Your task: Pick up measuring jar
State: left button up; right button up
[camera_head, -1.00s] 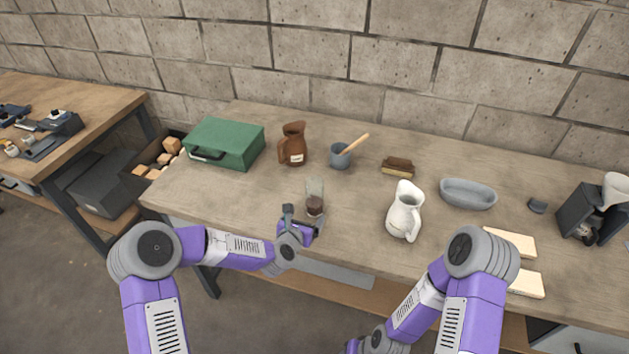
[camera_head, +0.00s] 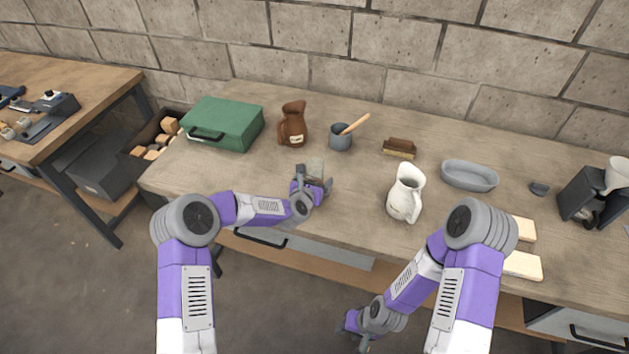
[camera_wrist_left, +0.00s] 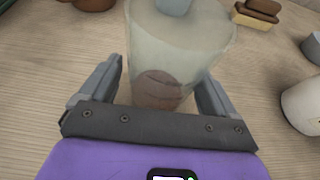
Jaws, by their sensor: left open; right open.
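The measuring jar (camera_head: 315,167) is a clear glass vessel with something dark brown in its bottom, standing on the wooden bench. In the head view my left gripper (camera_head: 314,182) is in front of it and hides its lower part. The left wrist view shows the jar (camera_wrist_left: 178,50) large and upright between the two open fingers of my left gripper (camera_wrist_left: 163,85), with a small gap at the fingers. My right gripper (camera_head: 362,338) hangs low in front of the bench, below its top, open and away from the jar.
A white pitcher (camera_head: 405,195) stands to the right of the jar. A green case (camera_head: 225,125) lies at left, a grey dish (camera_head: 470,176) at right.

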pick_arm(q)
jog(key=shift+c, duration=0.4)
jog(key=c, duration=1)
jog(key=shift+w, duration=0.1)
jog(key=shift+c, duration=0.6)
jog(key=shift+r, duration=0.15)
